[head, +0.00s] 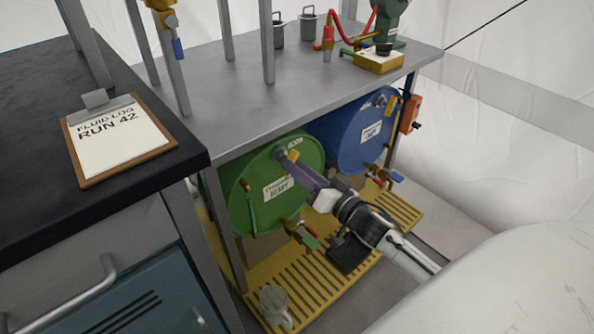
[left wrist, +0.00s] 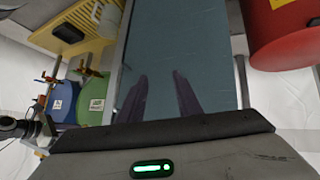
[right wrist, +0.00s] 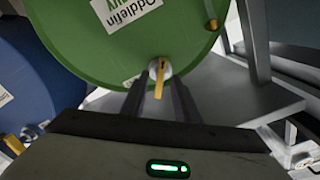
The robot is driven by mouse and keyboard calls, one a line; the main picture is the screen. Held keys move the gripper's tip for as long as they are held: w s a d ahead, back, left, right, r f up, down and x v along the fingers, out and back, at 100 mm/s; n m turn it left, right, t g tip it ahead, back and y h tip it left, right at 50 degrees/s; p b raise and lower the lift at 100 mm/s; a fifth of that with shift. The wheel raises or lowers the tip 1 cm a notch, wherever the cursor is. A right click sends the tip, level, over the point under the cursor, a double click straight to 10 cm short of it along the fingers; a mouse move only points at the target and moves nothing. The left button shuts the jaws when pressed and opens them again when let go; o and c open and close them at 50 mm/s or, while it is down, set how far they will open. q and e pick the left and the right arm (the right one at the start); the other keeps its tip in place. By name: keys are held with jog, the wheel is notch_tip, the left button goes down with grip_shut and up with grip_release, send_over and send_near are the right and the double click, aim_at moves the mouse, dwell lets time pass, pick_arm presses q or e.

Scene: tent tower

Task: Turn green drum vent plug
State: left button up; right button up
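The green drum (head: 236,192) lies on its side under the metal bench, with its round end facing out. Its vent plug (head: 281,153) sits near the top of that end and has a yellow handle (right wrist: 160,80). My right gripper (head: 296,168) reaches up to the plug. In the right wrist view its two fingers (right wrist: 159,88) stand apart, one on each side of the yellow handle; I cannot tell whether either touches it. My left gripper (left wrist: 160,82) is open and empty in front of a teal cabinet front (left wrist: 205,40), and is outside the head view.
A blue drum (head: 345,138) lies right of the green one. A yellow slatted drip tray (head: 290,292) is below, with a clear jug (head: 275,305) on it. A clipboard (head: 117,140) lies on the dark counter at left. A red drum (left wrist: 285,35) shows in the left wrist view.

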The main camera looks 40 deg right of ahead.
jog(key=shift+w, duration=0.35)
grip_shut()
